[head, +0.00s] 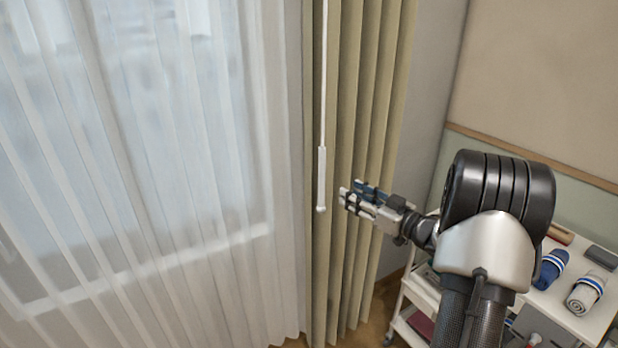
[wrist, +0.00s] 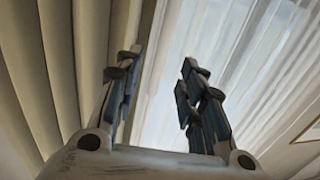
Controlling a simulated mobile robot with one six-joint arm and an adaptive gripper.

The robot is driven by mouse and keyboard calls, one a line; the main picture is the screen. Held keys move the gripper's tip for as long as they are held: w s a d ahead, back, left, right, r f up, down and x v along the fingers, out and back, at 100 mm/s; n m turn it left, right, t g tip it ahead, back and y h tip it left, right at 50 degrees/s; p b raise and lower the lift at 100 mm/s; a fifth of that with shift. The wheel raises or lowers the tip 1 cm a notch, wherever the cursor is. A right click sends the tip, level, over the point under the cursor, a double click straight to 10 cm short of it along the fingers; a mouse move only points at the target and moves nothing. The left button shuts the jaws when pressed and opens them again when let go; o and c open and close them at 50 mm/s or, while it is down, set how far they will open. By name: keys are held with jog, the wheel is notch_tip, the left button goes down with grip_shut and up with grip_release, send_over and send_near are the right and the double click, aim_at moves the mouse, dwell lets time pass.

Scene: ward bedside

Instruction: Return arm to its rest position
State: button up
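My gripper (head: 350,197) is at the middle right of the head view, pointing left toward the beige curtain. In the wrist view my gripper (wrist: 158,62) shows two fingers standing apart with nothing between them. It is open and empty. A white curtain wand (head: 321,180) hangs just left of the fingertips in the head view. It appears apart from them, though the depth gap is hard to judge. My arm reaches up from the lower right.
A beige curtain (head: 375,90) hangs behind the wand, and a sheer curtain (head: 150,150) covers the window at left. A white trolley (head: 575,325) at lower right holds a blue roll (head: 551,268), a grey roll (head: 584,295) and a dark box (head: 601,257), below and beside my arm.

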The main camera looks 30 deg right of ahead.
jog(key=w+a+r+m+g+h, duration=0.2)
jog(key=w+a+r+g+h, duration=0.1)
jog(key=a+r+h, duration=0.55)
jog(key=s+a+f+g+y, duration=0.2)
jog(key=s+a+g, duration=0.3)
jog(key=s+a, duration=0.7)
jog(key=s+a+f+g+y, duration=0.3)
jog(key=s+a+f+g, duration=0.2)
jog(key=s+a, duration=0.8)
jog(key=shift+s+a+f, duration=0.2)
jog(key=shift+s, duration=3.55)
